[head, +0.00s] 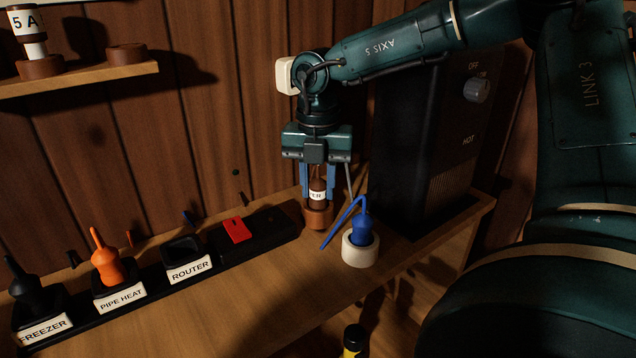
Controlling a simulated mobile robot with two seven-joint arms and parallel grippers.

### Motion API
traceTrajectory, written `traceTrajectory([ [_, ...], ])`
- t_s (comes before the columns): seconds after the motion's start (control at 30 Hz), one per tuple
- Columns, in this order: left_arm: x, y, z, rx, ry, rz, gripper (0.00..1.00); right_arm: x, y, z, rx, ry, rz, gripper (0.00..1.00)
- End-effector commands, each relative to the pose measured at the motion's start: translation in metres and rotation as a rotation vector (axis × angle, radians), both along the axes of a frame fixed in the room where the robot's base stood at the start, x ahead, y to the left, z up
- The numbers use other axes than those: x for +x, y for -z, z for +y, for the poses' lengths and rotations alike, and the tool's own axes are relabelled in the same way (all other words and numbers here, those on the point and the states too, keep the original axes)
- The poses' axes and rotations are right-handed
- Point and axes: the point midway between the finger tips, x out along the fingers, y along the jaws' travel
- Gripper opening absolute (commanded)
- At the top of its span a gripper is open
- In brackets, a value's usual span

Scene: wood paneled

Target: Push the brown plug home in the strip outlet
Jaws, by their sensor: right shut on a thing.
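The brown plug (317,197) with a white label, partly readable as "ER", is upright between the blue fingers of my right gripper (317,188). The gripper points down and is shut on it. The plug's lower end is at a brown ring-shaped holder (317,215) on the bench; I cannot tell whether it still rests in it. The black strip outlet (265,241) runs along the bench to the left. Its ROUTER socket (184,248) is empty. A black plug (27,287) stands at FREEZER and an orange plug (106,262) at PIPE HEAT. My left gripper is not in view.
A blue plug (362,230) with a bent cord sits in a cream ring (360,251), close right of my gripper. A dark heater (420,150) stands behind. A red switch (237,230) is on the strip. A wall shelf (90,76) is upper left.

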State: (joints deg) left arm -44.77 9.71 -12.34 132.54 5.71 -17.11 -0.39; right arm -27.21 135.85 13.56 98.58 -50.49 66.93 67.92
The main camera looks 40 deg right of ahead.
Motion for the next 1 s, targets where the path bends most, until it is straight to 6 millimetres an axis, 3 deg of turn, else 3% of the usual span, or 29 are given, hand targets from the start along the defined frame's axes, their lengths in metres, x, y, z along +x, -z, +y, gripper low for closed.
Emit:
traceTrajectory([
  [0.43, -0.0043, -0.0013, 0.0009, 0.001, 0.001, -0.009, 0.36, 0.0002, 0.0038, 0.0001, -0.001, 0.0, -0.001, 0.05],
  [0.47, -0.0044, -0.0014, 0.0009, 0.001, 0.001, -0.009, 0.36, 0.0002, 0.0038, 0.0001, 0.0, 0.0, 0.0, 0.29],
  [0.5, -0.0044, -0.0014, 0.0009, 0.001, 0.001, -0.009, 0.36, 0.0002, 0.0038, 0.0001, 0.0, 0.0, 0.0, 0.33],
  [0.77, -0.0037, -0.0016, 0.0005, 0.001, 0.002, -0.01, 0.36, 0.0001, 0.0039, 0.0002, 0.0, 0.0, 0.0, 0.54],
  [1.0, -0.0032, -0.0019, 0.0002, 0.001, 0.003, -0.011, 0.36, 0.0, 0.0033, 0.0001, 0.0, 0.0, 0.0, 0.54],
])
